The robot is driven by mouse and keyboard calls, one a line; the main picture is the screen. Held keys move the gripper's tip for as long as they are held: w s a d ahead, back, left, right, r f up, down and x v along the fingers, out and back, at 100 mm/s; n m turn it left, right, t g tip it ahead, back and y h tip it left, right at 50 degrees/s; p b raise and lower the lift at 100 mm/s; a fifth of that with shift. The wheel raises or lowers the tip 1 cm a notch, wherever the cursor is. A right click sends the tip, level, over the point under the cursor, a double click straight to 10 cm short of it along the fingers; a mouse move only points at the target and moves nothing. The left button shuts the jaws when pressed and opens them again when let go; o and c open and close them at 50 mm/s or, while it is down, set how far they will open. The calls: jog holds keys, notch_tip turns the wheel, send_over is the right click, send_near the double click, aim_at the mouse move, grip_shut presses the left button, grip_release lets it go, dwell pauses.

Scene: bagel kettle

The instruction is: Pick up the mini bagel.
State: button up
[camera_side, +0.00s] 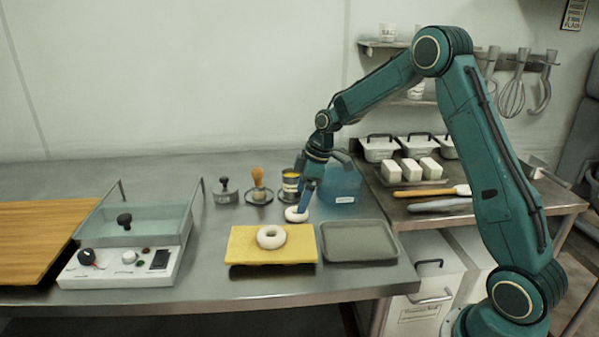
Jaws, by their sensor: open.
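A pale ring-shaped bagel (271,237) lies on a yellow board near the front of the steel table. A second, smaller-looking pale round piece (296,214) sits on the table just behind the board. My gripper (303,204) points down at this smaller piece, with its blue fingers open. A finger covers part of the piece. I cannot tell whether the fingers touch it or are around it.
The yellow board (240,250) is in front of my gripper, and a grey tray (357,256) is to its right. A yellow-topped can (290,186), a brush on a stand (258,188) and a blue container (342,183) stand close behind. A glass-sided kettle unit (130,266) is at left.

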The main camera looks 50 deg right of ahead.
jog(key=shift+x, duration=2.35)
jog(key=shift+s, duration=0.15)
jog(key=shift+c, duration=0.5)
jog(key=c, duration=1)
